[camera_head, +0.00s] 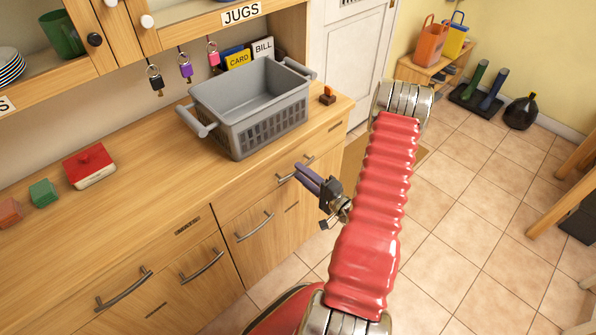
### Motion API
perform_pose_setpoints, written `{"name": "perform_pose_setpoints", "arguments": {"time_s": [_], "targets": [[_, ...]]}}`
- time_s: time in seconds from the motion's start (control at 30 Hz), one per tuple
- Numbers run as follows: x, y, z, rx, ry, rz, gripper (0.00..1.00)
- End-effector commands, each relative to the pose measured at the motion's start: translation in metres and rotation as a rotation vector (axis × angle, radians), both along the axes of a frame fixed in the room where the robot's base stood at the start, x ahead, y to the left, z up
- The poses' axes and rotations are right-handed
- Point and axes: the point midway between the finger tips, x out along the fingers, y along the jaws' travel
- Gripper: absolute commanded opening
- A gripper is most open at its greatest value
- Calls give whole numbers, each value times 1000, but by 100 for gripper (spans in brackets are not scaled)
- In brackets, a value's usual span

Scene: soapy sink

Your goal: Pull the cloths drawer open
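The wooden counter front holds several drawers or doors with metal bar handles. I cannot read which one is marked for cloths. A handle (297,168) on the right-hand front is close to my gripper (306,178). My gripper's bluish fingers point toward that front and look near the handle, but I cannot tell whether they touch it. Whether the fingers are open or shut is unclear at this size. Other handles show to the left, one in the middle (255,226), one lower left (203,265) and one farther left (124,289). No drawer looks pulled out.
A grey basket (262,124) stands on the counter (130,215), with a red box (90,166) and a green block (43,193) to the left. Keys hang under the upper cupboard. The tiled floor (440,255) right of my arm is mostly clear.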

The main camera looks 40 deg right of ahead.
Motion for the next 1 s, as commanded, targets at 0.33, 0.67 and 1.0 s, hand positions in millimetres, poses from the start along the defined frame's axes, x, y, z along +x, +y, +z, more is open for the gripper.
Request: {"name": "perform_pose_setpoints", "arguments": {"time_s": [0.33, 0.67, 1.0], "targets": [[22, 1, 0, 0, 0, 0, 31], [22, 1, 0, 0, 0, 0, 24], [22, 1, 0, 0, 1, 0, 0]]}}
